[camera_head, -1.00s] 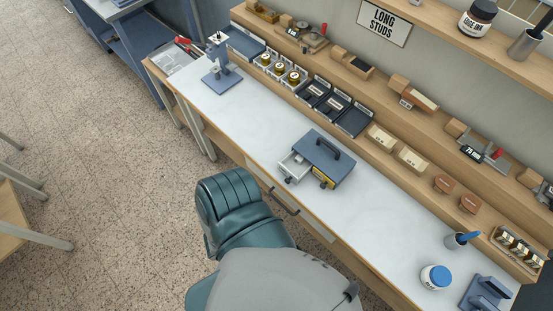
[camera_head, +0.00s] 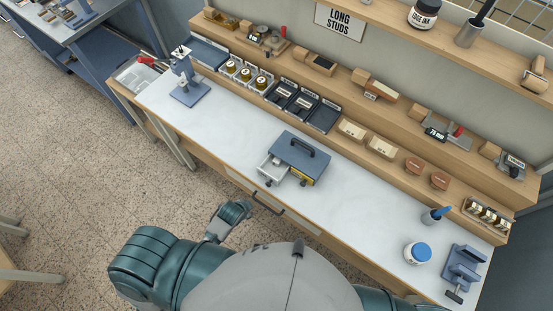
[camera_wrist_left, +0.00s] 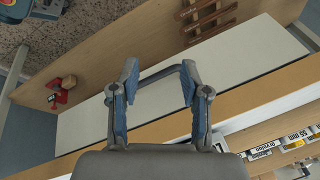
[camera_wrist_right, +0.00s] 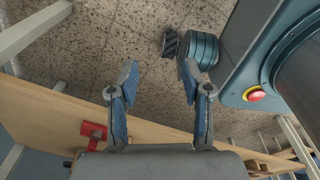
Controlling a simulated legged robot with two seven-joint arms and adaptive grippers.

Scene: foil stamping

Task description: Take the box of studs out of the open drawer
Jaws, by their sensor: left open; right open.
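A small blue-grey cabinet (camera_head: 299,153) with a dark top handle stands on the white bench top. Its left drawer (camera_head: 268,172) is pulled out towards the front; a yellow-marked front (camera_head: 305,180) is beside it. Something pale shows inside the drawer, too small to make out as the box of studs. My left gripper (camera_head: 236,211) is in front of the bench's front edge, below and left of the drawer, apart from it. In the left wrist view it is open (camera_wrist_left: 159,78), with a grey bar visible between its fingers. My right gripper (camera_wrist_right: 156,78) is open and empty above the speckled floor.
A blue press (camera_head: 188,85) stands at the bench's left end. A white jar with a blue lid (camera_head: 417,253), a cup (camera_head: 434,215) and a blue clamp-like tool (camera_head: 461,268) stand at the right. A back shelf holds trays and blocks. The bench top around the cabinet is mostly clear.

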